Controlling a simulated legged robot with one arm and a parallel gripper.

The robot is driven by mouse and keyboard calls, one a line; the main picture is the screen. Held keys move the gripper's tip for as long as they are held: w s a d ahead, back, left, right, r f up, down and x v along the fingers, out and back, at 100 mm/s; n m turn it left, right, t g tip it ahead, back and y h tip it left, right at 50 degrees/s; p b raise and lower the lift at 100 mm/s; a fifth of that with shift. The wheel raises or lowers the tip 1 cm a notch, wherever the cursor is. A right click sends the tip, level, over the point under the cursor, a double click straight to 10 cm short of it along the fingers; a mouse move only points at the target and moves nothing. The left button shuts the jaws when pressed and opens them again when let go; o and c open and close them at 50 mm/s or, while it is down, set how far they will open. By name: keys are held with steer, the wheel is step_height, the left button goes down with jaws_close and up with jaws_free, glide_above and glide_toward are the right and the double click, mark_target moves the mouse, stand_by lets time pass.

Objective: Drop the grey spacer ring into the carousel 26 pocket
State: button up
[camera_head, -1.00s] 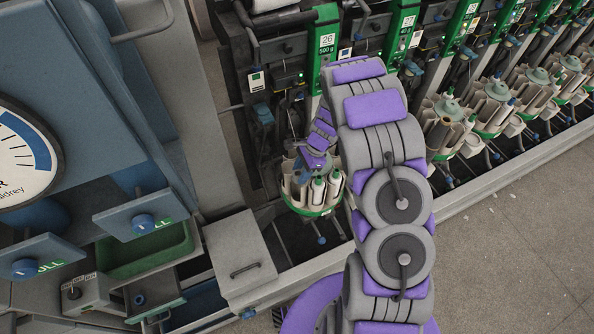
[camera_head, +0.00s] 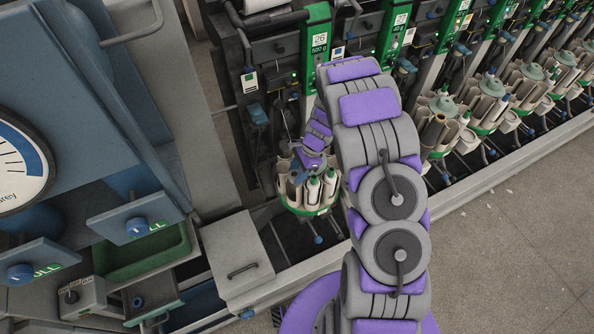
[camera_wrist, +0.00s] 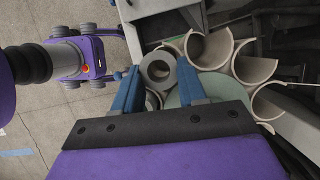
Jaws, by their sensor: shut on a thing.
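The grey spacer ring (camera_wrist: 159,70) sits between the blue fingertips of my gripper (camera_wrist: 157,72) in the wrist view, its round hole facing the camera. My gripper is shut on it, above the rim of carousel 26. The carousel's open, cream half-round pockets (camera_wrist: 210,48) spread behind and to the right of the ring. In the head view carousel 26 (camera_head: 309,210) stands under the green post labelled 26 (camera_head: 319,42), with several white-topped bobbins in its near pockets. My arm covers part of it there, and the ring cannot be made out in that view.
More carousels (camera_head: 443,118) line the machine to the right. A grey lidded box (camera_head: 237,258) and a green tray (camera_head: 146,254) lie left of carousel 26. A blue cabinet with a dial (camera_head: 20,165) fills the left side. The floor (camera_head: 510,260) at right is clear.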

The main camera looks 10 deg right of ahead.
steer(key=shift+a+f, duration=0.25)
steer(key=shift+a, duration=0.15)
steer(key=shift+d+f, duration=0.25)
steer(key=shift+f, duration=0.05)
steer(key=shift+a+f, duration=0.15)
steer(key=shift+f, duration=0.1)
steer(key=shift+r+p, duration=0.15)
steer(key=shift+p, duration=0.15)
stand_by(0.8)
stand_by(0.6)
steer(key=o, duration=1.1)
steer(key=shift+r+p, duration=2.2)
steer(key=shift+r, duration=1.8)
